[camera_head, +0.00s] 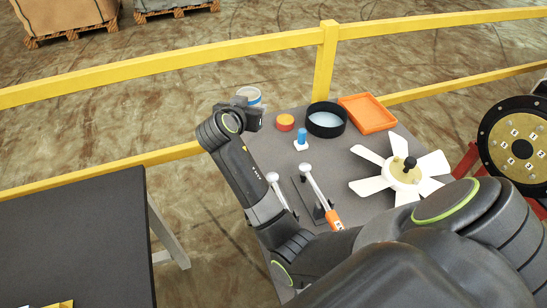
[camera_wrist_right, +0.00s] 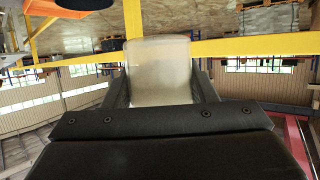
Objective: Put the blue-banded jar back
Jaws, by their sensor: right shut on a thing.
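In the right wrist view the jar (camera_wrist_right: 158,70) shows as a pale, cloudy body between the two fingers, and no blue band can be made out there. Whether the jar's base touches anything is hidden. My left gripper is not in view.
The grey table (camera_head: 262,150) holds a red-orange round tin (camera_head: 285,122), a blue-topped white piece (camera_head: 301,140), a black dish (camera_head: 325,121), an orange tray (camera_head: 368,113), a white fan (camera_head: 402,178) and an orange-handled tool (camera_head: 322,196). A yellow railing (camera_head: 325,60) runs behind. A dark table (camera_head: 80,235) stands left.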

